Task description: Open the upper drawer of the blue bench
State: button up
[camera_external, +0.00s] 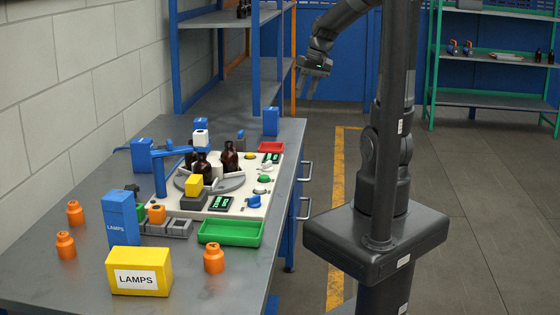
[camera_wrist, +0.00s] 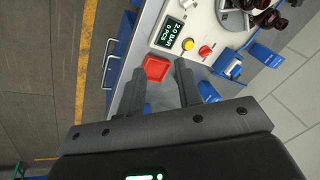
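The blue bench (camera_external: 270,215) has a grey top and stands left of my column in the external view. Two metal bar handles, one higher in the picture (camera_external: 308,172) and one lower (camera_external: 305,208), stick out from its right side. I cannot tell from this angle which drawer each belongs to; no drawer visibly stands out. A handle also shows in the wrist view (camera_wrist: 108,72), left of my fingers. My gripper (camera_external: 308,88) is raised near the bench's far end, apart from the handles. In the wrist view its fingers (camera_wrist: 160,82) are spread and empty, with a red tray (camera_wrist: 157,69) beyond them.
A white machine panel (camera_external: 225,190) with amber bottles (camera_external: 230,157) stands on the bench. The floor along the bench's right side, with a yellow stripe (camera_external: 339,200), looks clear.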

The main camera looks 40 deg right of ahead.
jog(key=w+d+f+m+y, duration=0.1)
jog(key=w+d+f+y, duration=0.2)
jog(key=w+d+f, duration=0.4)
jog(key=m+t+y, duration=0.5)
jog(key=m+t, duration=0.2)
jog(key=t, duration=0.2)
send_near(310, 169)
jog(key=x, duration=1)
jog(key=shift+s+f, duration=0.15)
jog(key=shift+f, duration=0.25)
jog(key=shift+c, duration=0.4)
grip_shut()
